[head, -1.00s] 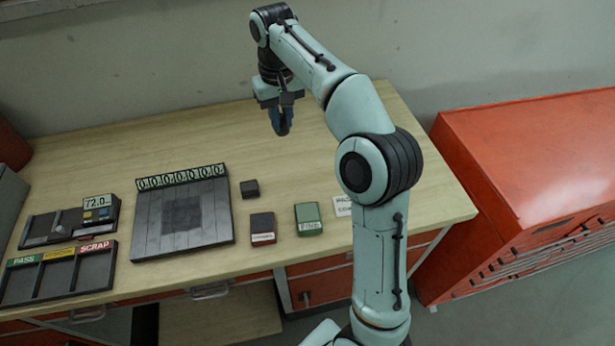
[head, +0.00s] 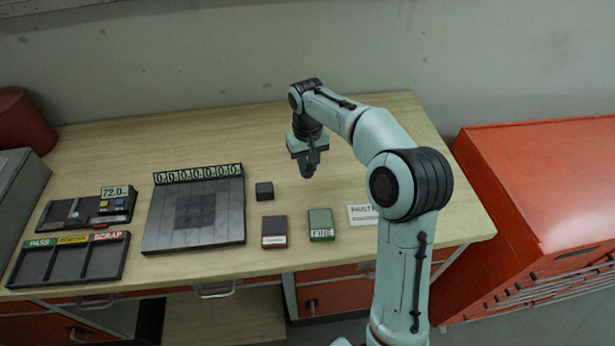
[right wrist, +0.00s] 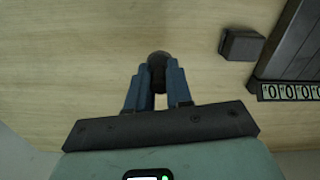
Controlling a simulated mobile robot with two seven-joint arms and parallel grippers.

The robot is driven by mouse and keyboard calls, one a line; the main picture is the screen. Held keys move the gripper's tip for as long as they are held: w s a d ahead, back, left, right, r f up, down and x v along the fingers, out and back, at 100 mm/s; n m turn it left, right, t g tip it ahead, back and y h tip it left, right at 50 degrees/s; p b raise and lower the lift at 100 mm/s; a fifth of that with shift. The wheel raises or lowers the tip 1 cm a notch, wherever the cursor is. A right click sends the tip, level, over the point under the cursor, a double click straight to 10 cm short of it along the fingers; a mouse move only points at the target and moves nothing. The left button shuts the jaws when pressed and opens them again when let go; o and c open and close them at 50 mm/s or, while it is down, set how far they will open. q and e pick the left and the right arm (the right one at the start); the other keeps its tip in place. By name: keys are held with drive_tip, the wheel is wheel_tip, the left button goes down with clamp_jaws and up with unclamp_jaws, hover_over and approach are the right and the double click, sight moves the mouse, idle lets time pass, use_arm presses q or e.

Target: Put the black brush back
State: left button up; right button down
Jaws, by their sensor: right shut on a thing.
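My right gripper (head: 308,168) is over the table, behind and right of a small black block (head: 264,191). In the right wrist view its two blue fingers (right wrist: 154,88) are shut on a dark, round-ended thing, which I take to be the black brush (right wrist: 158,60). The fingers hide most of it, and its lower end cannot be made out. The small black block also shows in the right wrist view (right wrist: 241,45), apart from the fingers. My left gripper is not in view.
A dark plate with a row of number dials (head: 195,215) lies left of the block. A red-and-black box (head: 274,232), a green box (head: 321,225) and a white card (head: 362,215) lie in front. A sorting tray (head: 68,262) is far left. The table's back is clear.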

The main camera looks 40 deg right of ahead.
sight(307, 176)
wheel_tip(307, 176, down, 5)
drive_tip(key=shift+w+r, duration=0.1)
drive_tip(key=shift+r, duration=0.05)
drive_tip(key=shift+f+b, duration=0.3)
drive_tip(key=shift+f, duration=0.05)
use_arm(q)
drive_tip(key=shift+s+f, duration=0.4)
use_arm(e)
drive_tip(key=shift+f, duration=0.2)
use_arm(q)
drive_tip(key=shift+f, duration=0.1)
use_arm(e)
drive_tip(key=c, duration=1)
unclamp_jaws()
drive_tip(key=shift+r, duration=0.1)
drive_tip(key=shift+r, duration=0.1)
